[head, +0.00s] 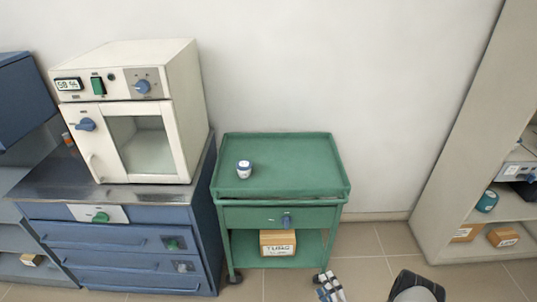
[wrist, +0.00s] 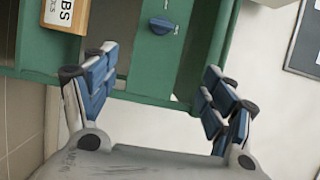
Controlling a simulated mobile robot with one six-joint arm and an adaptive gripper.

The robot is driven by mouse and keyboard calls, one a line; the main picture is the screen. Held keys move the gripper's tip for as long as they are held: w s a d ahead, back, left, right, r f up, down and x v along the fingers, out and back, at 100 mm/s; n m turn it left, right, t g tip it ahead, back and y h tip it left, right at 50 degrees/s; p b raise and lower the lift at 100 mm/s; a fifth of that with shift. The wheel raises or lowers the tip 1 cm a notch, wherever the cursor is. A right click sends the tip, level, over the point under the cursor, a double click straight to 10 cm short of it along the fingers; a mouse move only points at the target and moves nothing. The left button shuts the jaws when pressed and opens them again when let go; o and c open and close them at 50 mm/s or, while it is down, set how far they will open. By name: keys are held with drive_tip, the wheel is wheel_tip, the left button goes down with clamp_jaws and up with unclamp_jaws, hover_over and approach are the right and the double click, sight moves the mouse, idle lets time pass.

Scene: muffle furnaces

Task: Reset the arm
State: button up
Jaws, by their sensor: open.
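My gripper (head: 330,287) shows at the bottom edge of the head view, in front of the green cart's right front side and low near the floor. In the wrist view my gripper (wrist: 158,95) has its two blue-padded fingers spread wide apart, with nothing between them. The green cart (head: 300,165) stands beyond the fingers, and its green frame also shows in the wrist view (wrist: 150,55). Most of my arm is out of the head view.
A small white jar with a blue lid (head: 244,169) stands on the cart's top tray. A cardboard box (head: 277,243) sits on its lower shelf. A white furnace (head: 180,120), door shut, stands on a blue cabinet (head: 120,238) at left. A shelf unit (head: 465,130) stands at right.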

drive_tip(key=w+d+r+n+g+h, duration=0.2)
drive_tip(key=w+d+r+n, duration=0.1)
drive_tip(key=w+r, duration=0.45)
drive_tip(key=w+d+r+n+g+h, duration=0.1)
drive_tip(key=w+d+r+n+h, duration=0.2)
drive_tip(key=w+r, duration=0.5)
wheel_tip(320, 180, up, 19)
drive_tip(key=d+n+g+h, duration=0.1)
drive_tip(key=n+g+h, duration=0.2)
drive_tip(key=s+a+r+n+g+h, duration=0.1)
drive_tip(key=s+a+r+g, duration=0.3)
drive_tip(key=s+r, duration=1.1)
drive_tip(key=s+a+n+g+y, duration=0.1)
drive_tip(key=s+a, duration=0.3)
drive_tip(key=s, duration=0.8)
drive_tip(key=s+a+n+y, duration=0.1)
drive_tip(key=s+a, duration=0.4)
drive_tip(key=s, duration=0.7)
drive_tip(key=shift+s+a+n+g, duration=0.25)
drive_tip(key=shift+n+g, duration=0.15)
drive_tip(key=shift+n, duration=0.3)
